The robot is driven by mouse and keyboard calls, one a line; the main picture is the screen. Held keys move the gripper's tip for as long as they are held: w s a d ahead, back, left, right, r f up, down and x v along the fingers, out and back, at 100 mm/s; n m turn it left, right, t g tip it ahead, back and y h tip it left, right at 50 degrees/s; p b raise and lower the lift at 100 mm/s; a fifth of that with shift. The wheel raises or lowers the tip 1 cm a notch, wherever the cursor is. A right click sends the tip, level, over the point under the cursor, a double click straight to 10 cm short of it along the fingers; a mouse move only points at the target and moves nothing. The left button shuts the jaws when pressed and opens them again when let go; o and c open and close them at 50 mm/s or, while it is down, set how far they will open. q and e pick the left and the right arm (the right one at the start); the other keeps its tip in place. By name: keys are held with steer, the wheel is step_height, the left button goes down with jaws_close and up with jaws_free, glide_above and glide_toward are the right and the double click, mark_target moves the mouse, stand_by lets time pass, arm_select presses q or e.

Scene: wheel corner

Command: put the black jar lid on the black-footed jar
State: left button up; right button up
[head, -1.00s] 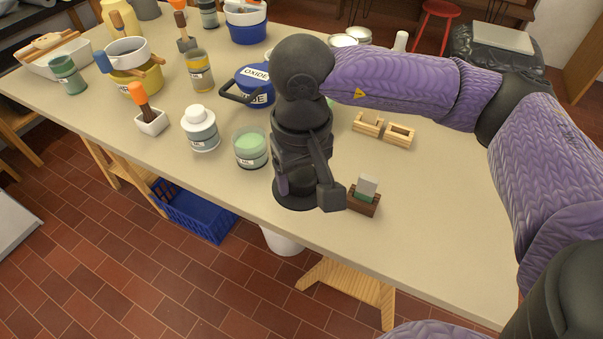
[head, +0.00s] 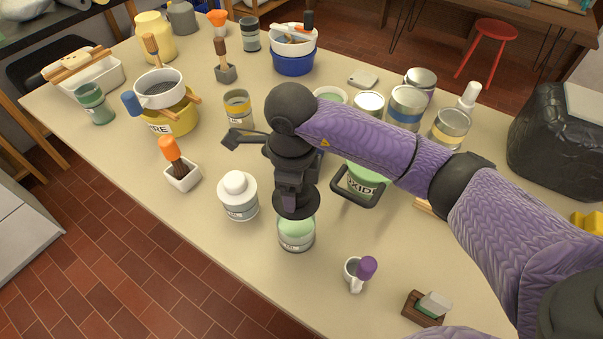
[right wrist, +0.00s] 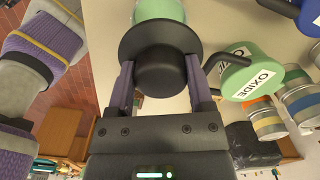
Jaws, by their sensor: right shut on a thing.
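The black jar lid (head: 296,204) is a dark disc with a wide brim. My right gripper (head: 293,188) is shut on it and holds it level. In the right wrist view the lid (right wrist: 160,55) sits between the two fingers of the gripper (right wrist: 160,68). The jar (head: 296,237), with pale green contents and a label, stands upright on the table, just below the lid in the head view. The lid hides part of its top. The jar (right wrist: 158,10) also shows beyond the lid in the wrist view. Its foot is hard to make out. My left gripper is not in view.
A white-topped jar (head: 238,196) stands close left of the jar. A green container labelled OXIDE (head: 365,180) with a dark handle stands to its right. A small white cup with a purple item (head: 356,275) and a wooden block holder (head: 424,308) are nearer the front edge.

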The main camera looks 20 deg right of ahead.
steer(key=shift+f+m, duration=0.15)
steer(key=shift+m, duration=0.55)
step_height(320, 180, down, 4)
steer(key=b, duration=0.3)
steer(key=shift+f, duration=0.2)
steer(key=shift+f+b, duration=0.25)
steer(key=shift+b, duration=0.2)
steer(key=shift+f+b, duration=0.75)
steer(key=shift+f, duration=0.3)
steer(key=o, duration=1.3)
